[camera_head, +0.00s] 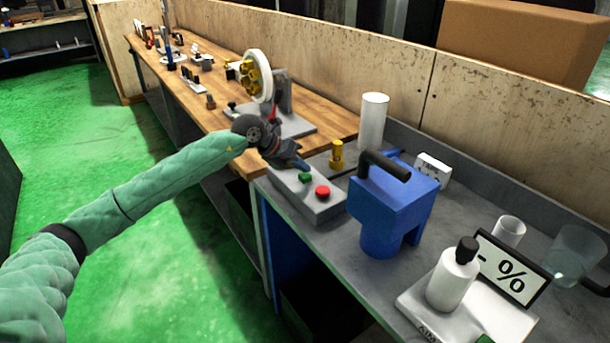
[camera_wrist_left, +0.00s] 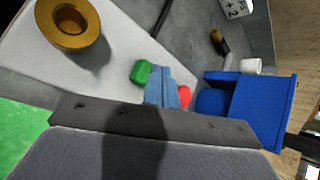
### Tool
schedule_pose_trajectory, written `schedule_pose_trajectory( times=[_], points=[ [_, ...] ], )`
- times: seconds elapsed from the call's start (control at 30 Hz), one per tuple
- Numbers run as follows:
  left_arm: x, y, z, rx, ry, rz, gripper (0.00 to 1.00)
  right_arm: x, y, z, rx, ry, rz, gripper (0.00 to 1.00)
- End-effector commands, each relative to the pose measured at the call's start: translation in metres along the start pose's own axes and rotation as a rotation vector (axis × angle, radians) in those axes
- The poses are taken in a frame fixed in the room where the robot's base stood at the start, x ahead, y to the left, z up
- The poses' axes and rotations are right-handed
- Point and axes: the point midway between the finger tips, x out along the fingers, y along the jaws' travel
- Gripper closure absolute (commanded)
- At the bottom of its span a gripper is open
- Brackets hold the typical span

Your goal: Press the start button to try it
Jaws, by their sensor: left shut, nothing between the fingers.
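A light grey control box (camera_head: 312,203) lies on the grey bench, with a green button (camera_head: 305,177) and a red button (camera_head: 322,192) on its top. My left gripper (camera_head: 303,165) is shut and empty, its tips just above the box beside the green button. In the left wrist view the blue fingertips (camera_wrist_left: 165,88) are together between the green button (camera_wrist_left: 141,72) and the red button (camera_wrist_left: 184,96), partly covering the red one. I cannot tell whether the tips touch the box. My right gripper is not in view.
A blue container with a black handle (camera_head: 388,210) stands right of the box. A brass piece (camera_head: 337,155) and a white cylinder (camera_head: 373,120) stand behind it. A grinding wheel stand (camera_head: 285,100) is on the wooden bench. A white bottle (camera_head: 452,278) is at front right.

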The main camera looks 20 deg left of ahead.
Motion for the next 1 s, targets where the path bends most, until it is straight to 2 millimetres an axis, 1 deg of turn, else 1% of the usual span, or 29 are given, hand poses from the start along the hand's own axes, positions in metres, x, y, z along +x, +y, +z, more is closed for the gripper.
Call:
schedule_pose_trajectory(
  times=[1.0],
  points=[
    [0.0073, 0.0052, -0.0054, 0.0, 0.001, 0.0, 1.0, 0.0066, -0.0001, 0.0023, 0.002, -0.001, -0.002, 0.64]
  ],
)
